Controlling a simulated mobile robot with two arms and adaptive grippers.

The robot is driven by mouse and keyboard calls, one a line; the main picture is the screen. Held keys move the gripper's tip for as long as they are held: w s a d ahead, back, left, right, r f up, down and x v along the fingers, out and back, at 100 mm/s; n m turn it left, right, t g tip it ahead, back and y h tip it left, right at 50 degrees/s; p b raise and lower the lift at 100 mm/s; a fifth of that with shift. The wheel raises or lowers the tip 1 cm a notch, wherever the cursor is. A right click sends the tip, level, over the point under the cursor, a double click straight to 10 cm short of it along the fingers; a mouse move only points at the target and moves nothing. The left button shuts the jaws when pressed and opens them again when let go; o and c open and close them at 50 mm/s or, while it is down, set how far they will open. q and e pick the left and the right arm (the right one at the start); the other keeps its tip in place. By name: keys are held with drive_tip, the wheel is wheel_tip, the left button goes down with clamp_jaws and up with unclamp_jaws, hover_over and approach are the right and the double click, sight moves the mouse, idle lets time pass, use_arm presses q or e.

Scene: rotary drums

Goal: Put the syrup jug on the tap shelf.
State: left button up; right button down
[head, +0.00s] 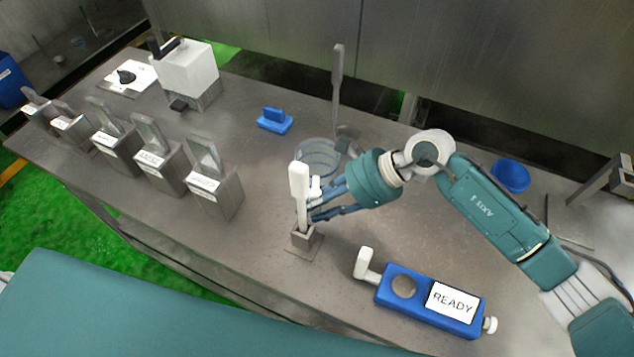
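I cannot surely tell which thing is the syrup jug. A clear, ringed, round vessel (318,157) stands mid-bench, partly hidden behind my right gripper, and may be it. My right gripper (315,202) reaches in from the right, its blue fingers spread apart, close beside a white upright handle (299,185) in a small metal socket. I see nothing clearly held; contact with the handle cannot be told. A white box with a black lever (188,68) stands on a grey base at the back left; whether this is the tap shelf is unclear. My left gripper is not in view.
Several metal stands with slanted plates (215,190) line the bench's left side. A blue block (275,121) lies behind. A blue fixture with a READY sign (454,303) lies front right. A blue bowl (510,175) and a tall thin post (337,85) stand further back.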

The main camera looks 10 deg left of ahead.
drive_tip(key=shift+r, duration=0.1)
drive_tip(key=shift+r, duration=0.45)
wheel_tip(320, 180, up, 35)
drive_tip(key=b, duration=0.4)
drive_tip(key=w+d+f+m+t+h+b, duration=0.1)
drive_tip(key=w+d+f+m+t, duration=0.2)
drive_tip(key=d+f+m+t, duration=0.25)
drive_tip(key=w+d+f+m+t+h, duration=0.1)
drive_tip(key=w+d+f+m+t, duration=0.2)
drive_tip(key=d+f, duration=0.4)
drive_tip(key=d+f+m+t+h+b, duration=0.1)
drive_tip(key=d+f+m+h, duration=0.1)
drive_tip(key=d+m, duration=0.4)
drive_tip(key=w+d+f+m+t+h, duration=0.1)
drive_tip(key=d+m+h, duration=0.3)
drive_tip(key=d, duration=0.6)
drive_tip(key=shift+w+f+m+h+b, duration=0.15)
drive_tip(key=shift+f+m+h+b, duration=0.25)
drive_tip(key=shift+m, duration=0.45)
